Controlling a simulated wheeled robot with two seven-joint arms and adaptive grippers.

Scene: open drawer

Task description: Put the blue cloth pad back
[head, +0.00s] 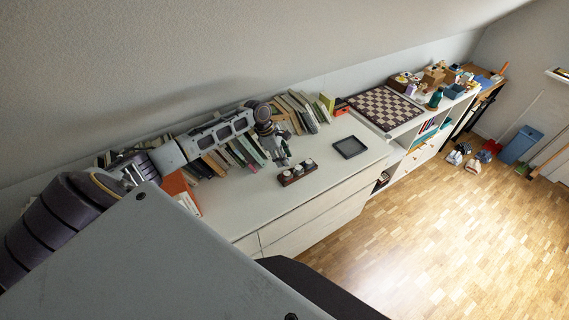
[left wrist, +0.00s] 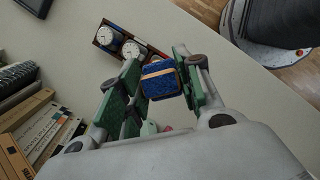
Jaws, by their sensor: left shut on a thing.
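The blue cloth pad (left wrist: 160,84), a small dark blue block with a tan band across it, sits between the green-padded fingers of my left gripper (left wrist: 160,77). The gripper is shut on it. In the head view my left gripper (head: 280,161) hangs over the white cabinet top, just left of a dark wooden watch box (head: 297,175). In the left wrist view the box (left wrist: 98,44) lies beyond the fingers and holds round white-faced watches with some blue beside them. Part of the box is hidden behind the gripper and pad. My right gripper does not show.
A dark square tray (head: 349,147) lies right of the box on the white cabinet (head: 235,212). Rows of books (head: 300,112) stand along the wall behind my left arm. A checkered board (head: 384,107) lies further right. The cabinet top in front of the box is clear.

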